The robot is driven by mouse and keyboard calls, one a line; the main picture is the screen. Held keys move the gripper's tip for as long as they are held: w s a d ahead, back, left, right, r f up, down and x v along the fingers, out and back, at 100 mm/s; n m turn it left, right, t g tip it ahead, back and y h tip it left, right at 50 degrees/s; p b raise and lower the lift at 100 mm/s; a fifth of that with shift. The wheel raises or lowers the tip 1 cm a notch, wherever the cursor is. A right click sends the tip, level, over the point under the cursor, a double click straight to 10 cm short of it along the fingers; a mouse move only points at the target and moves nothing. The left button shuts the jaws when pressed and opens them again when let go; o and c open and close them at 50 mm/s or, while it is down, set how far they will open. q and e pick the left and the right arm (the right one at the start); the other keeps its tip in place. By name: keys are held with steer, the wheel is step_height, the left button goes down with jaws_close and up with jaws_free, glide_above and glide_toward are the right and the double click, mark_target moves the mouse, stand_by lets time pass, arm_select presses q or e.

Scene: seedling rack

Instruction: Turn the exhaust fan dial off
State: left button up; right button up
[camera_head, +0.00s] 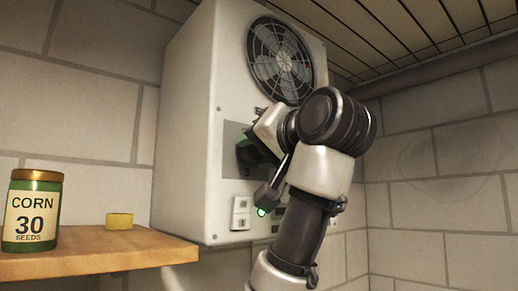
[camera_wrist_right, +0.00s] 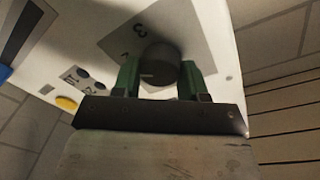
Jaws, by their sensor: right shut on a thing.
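The exhaust fan unit is a white box (camera_head: 187,130) on the wall, with a round dark fan grille (camera_head: 280,60) at its top. A grey dial plate (camera_head: 232,136) sits below the grille. In the head view my right gripper (camera_head: 254,155) reaches the plate and mostly hides the dial. In the right wrist view the dark round dial (camera_wrist_right: 160,66) stands between the two green fingers of my right gripper (camera_wrist_right: 160,80), which is shut on it. A number 3 shows on the plate near the dial. The dial's setting is hard to tell. My left gripper is not in view.
A wooden shelf (camera_head: 90,262) at the lower left holds a corn seed jar (camera_head: 33,212) and a small yellow object (camera_head: 119,220). Block walls stand behind.

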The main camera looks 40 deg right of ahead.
steer(key=n+b, duration=0.2)
steer(key=shift+f+n, duration=0.2)
steer(key=shift+n, duration=0.1)
steer(key=n+b, duration=0.2)
steer(key=shift+n+t, duration=0.3)
steer(key=shift+n, duration=0.1)
steer(key=n+b, duration=0.2)
steer(key=n, duration=0.1)
steer(key=shift+r+n+y, duration=0.1)
steer(key=shift+n+y, duration=0.3)
steer(key=n, duration=0.2)
steer(key=shift+n+b, duration=0.35)
steer(key=shift+n, duration=0.05)
steer(key=shift+n+y+p, duration=0.4)
steer(key=shift+n+y, duration=0.1)
steer(key=shift+n, duration=2.8)
steer(key=shift+n+y+p, duration=0.4)
steer(key=shift+n+y, duration=0.1)
steer(key=shift+n, duration=2.8)
